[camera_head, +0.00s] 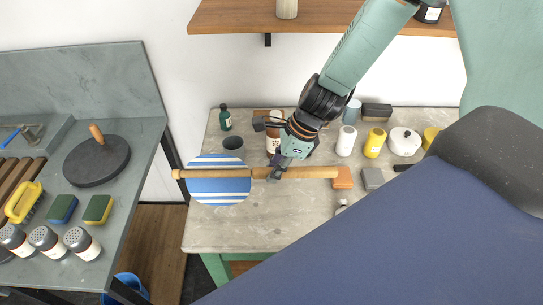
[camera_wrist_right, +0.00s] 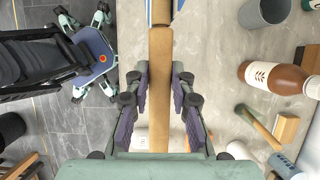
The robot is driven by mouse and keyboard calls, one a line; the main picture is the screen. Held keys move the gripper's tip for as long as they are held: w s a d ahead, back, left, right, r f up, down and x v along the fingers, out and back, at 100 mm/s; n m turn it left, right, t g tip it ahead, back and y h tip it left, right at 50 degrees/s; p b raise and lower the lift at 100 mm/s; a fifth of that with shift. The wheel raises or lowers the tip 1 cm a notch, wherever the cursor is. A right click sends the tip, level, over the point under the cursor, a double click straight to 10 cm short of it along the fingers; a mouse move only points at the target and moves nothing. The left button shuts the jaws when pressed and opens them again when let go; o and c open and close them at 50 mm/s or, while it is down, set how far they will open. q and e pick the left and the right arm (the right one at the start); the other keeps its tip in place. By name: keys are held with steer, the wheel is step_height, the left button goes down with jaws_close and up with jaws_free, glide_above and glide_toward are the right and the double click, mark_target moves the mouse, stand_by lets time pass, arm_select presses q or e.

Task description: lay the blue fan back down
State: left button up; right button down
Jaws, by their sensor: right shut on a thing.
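The blue fan (camera_head: 218,190) is a round blue and white striped disc with a long wooden handle (camera_head: 310,172) that runs level to the right in the head view. My right gripper (camera_head: 276,171) is shut around the handle, just right of the disc. In the right wrist view the gripper's dark pads (camera_wrist_right: 160,95) press on both sides of the handle (camera_wrist_right: 160,130), and a bit of blue stripe shows at the top edge. The fan is over the grey worktop (camera_head: 222,235); I cannot tell how high. My left gripper is not in view.
A brown bottle (camera_wrist_right: 278,78) is close to my right gripper. An orange block (camera_head: 343,178) and a grey block (camera_head: 372,178) lie by the handle's right end. The worktop's front left is clear.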

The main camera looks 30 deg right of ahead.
steer(key=shift+a+f, duration=0.25)
steer(key=shift+f+b, duration=0.35)
steer(key=shift+b, duration=0.05)
step_height(320, 180, down, 8)
steer(key=w+d+b, duration=0.1)
steer(key=w+b, duration=0.1)
steer(key=b, duration=0.4)
steer(key=shift+d, duration=0.15)
